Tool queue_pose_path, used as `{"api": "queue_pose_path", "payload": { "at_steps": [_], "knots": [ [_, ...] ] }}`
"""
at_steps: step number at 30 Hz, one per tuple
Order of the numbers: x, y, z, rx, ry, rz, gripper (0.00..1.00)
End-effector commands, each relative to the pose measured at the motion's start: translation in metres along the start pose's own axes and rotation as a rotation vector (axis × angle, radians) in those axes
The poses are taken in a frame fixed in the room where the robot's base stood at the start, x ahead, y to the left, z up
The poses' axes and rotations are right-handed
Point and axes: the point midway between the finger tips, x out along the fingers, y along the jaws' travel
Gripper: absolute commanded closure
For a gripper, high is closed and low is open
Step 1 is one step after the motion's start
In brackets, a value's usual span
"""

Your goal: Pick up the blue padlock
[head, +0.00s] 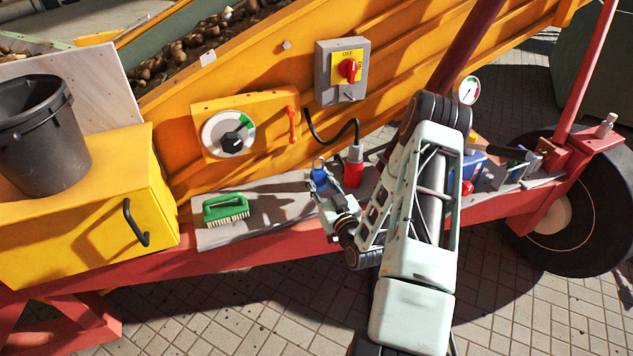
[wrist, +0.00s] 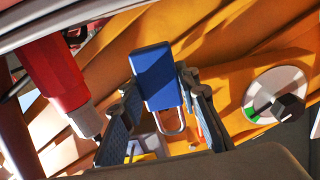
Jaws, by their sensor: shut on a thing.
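The blue padlock (wrist: 156,77) is between the two fingers of my gripper (wrist: 158,108) in the wrist view. Its blue body faces up in that picture and its metal shackle points down. My gripper is shut on the padlock's sides. In the head view the padlock (head: 319,178) shows at the tip of my gripper (head: 322,188), above the grey shelf (head: 222,234) on the machine's side. Part of the padlock is hidden by the fingers. I cannot tell from the head view how far it is from the shelf.
A red plug (head: 353,170) with a black cable stands close to the right of the padlock. A green brush (head: 226,208) lies on the shelf to the left. A dial (head: 229,135) and a red switch (head: 348,70) sit on the orange panel behind. A blue box (head: 468,170) stands right of my arm.

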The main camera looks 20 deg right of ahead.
Motion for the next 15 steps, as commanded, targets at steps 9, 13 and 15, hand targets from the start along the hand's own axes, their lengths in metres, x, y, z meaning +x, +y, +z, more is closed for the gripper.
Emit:
{"api": "queue_pose_path", "payload": {
  "at_steps": [9,13,15],
  "knots": [
    [-0.072,0.004,-0.061,0.002,-0.004,0.004,0.97],
    [-0.098,0.005,-0.072,0.0,-0.002,0.003,0.97],
    [-0.108,0.005,-0.077,0.001,-0.001,0.003,0.97]
  ]
}}
